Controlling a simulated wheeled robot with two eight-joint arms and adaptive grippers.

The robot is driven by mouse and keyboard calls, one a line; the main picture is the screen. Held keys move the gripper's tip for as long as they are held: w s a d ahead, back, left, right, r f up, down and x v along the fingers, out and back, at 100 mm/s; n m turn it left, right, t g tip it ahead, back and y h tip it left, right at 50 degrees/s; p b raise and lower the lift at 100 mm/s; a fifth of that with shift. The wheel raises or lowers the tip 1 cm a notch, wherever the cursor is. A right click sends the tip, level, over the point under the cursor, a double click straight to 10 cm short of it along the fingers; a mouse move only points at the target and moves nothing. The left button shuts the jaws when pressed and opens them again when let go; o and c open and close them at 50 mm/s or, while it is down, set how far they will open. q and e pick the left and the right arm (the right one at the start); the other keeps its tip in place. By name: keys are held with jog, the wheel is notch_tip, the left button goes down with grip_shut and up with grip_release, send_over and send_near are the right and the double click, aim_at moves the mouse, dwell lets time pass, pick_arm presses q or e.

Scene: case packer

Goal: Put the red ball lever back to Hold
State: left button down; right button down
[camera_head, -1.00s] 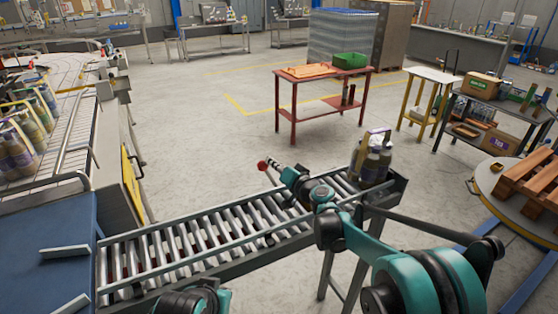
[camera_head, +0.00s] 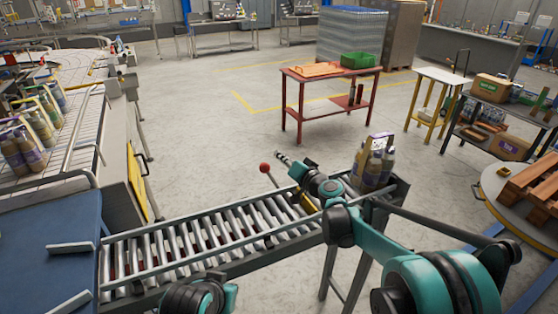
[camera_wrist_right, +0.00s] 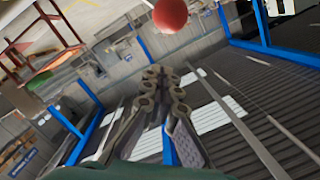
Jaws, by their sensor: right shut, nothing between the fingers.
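The red ball (camera_head: 265,168) of the lever stands at the far side of the roller conveyor, on a thin stem. My right gripper (camera_head: 282,157) is just right of the ball and slightly above it in the head view, with a small visible gap between them. In the right wrist view the red ball (camera_wrist_right: 171,14) is at the top edge, beyond the fingertips of my right gripper (camera_wrist_right: 165,72). The fingers are shut with nothing between them. The lever's base and any Hold marking are hidden or too small to read. My left gripper is out of view.
The roller conveyor (camera_head: 190,243) runs below my right arm. A pack of bottles (camera_head: 374,165) stands at its right end. A red table (camera_head: 331,77) stands behind, with open floor between.

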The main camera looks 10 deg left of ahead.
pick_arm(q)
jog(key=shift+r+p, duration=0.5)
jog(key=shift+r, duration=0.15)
pick_arm(e)
jog(key=f+v, duration=0.1)
jog(key=v, duration=0.9)
jog(key=shift+r, duration=0.45)
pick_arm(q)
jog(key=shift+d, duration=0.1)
pick_arm(e)
jog(key=shift+w+d, duration=0.1)
jog(key=shift+d, duration=0.05)
